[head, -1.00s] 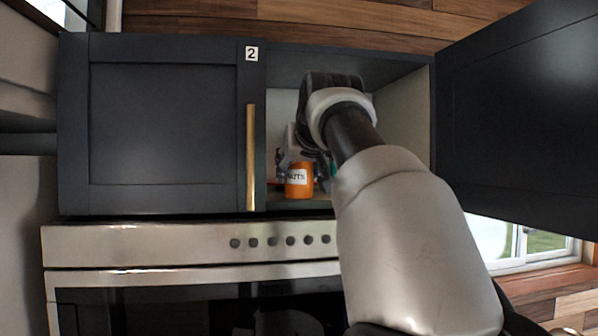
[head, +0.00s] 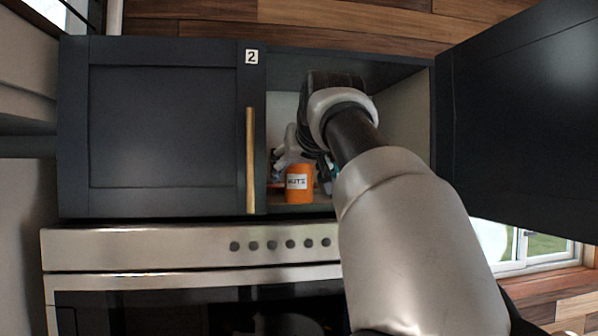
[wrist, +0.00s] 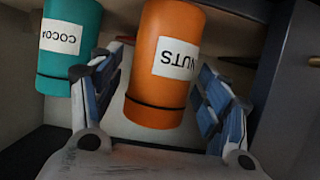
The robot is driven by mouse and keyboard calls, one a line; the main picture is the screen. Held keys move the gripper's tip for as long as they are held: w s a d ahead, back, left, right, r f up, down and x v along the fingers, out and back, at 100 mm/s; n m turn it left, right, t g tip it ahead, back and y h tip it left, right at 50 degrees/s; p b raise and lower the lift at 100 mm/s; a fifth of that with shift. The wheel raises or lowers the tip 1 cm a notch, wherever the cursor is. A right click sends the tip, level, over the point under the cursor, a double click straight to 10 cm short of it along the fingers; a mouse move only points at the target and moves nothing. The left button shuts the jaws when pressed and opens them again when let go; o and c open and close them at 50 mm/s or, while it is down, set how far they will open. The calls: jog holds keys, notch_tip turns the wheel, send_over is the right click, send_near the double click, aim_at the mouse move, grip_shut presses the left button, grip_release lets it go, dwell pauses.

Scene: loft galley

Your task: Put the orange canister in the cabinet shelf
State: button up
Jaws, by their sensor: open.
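The orange canister (head: 299,192), with a white NUTS label, stands upright inside the open right part of the cabinet (head: 400,118), near its front edge. In the wrist view the orange canister (wrist: 163,65) appears upside down between the fingers. My gripper (wrist: 152,85) is open, with one blue-padded finger on each side of the canister and visible gaps to it. In the head view my gripper (head: 306,158) is behind and above the canister, partly hidden by my arm.
A teal COCOA canister (wrist: 69,45) stands beside the orange one, close to one finger. The right cabinet door (head: 520,115) is swung open; the left door (head: 160,125) is shut. An oven front (head: 190,247) lies below the cabinet.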

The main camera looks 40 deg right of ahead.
jog(key=v, duration=1.1)
jog(key=shift+s+b, duration=0.25)
jog(key=shift+b, duration=0.1)
jog(key=shift+a+r, duration=0.1)
